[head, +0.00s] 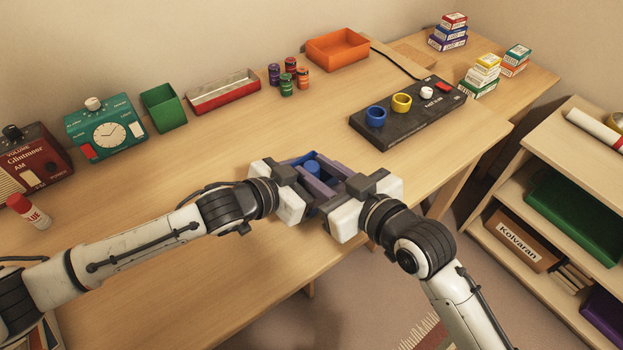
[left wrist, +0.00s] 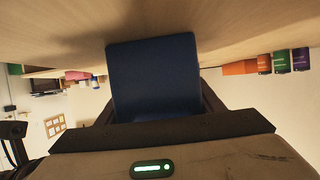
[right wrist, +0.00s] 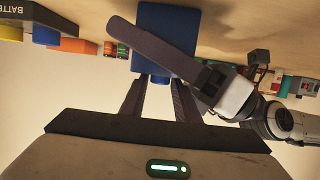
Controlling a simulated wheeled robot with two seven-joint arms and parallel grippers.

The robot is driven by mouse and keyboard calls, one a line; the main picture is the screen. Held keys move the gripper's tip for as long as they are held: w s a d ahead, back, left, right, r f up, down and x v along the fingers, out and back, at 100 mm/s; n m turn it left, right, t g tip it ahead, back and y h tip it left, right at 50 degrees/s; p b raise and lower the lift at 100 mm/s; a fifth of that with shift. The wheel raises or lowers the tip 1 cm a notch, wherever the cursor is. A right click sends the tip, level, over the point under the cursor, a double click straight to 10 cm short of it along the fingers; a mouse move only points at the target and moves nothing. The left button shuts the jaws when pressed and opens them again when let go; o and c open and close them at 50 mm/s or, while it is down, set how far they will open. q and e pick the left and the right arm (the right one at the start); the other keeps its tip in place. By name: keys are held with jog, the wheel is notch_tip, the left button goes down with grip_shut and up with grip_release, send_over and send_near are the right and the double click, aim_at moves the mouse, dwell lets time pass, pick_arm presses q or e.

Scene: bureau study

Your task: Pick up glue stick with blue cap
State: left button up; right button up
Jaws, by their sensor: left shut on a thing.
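A blue round top (head: 312,169), which looks like a blue cap, shows between my two grippers in the head view; any stick body under it is hidden. A blue box-like holder (head: 298,158) surrounds it. My left gripper (head: 308,184) is shut on this holder, whose dark blue face (left wrist: 152,80) fills the space between the fingers in the left wrist view. The holder also shows in the right wrist view (right wrist: 168,65), with a left finger across it. My right gripper (head: 325,172) faces it from the right, fingers apart; its tips are partly hidden.
A red-capped glue stick (head: 30,212) stands at the far left. A green box (head: 163,108), a red tray (head: 224,92), several small pots (head: 288,80) and an orange tray (head: 338,50) line the back. A black board (head: 410,115) lies beyond my right gripper. The desk's left middle is clear.

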jog(key=c, duration=0.7)
notch_tip(320, 180, up, 10)
jog(key=shift+r, duration=0.1)
pick_arm(q)
jog(key=o, duration=1.2)
jog(key=shift+s+a, duration=0.1)
jog(key=v, duration=1.1)
jog(key=shift+a, duration=0.1)
jog(key=shift+s+a+r, duration=0.2)
jog(key=shift+s, duration=0.05)
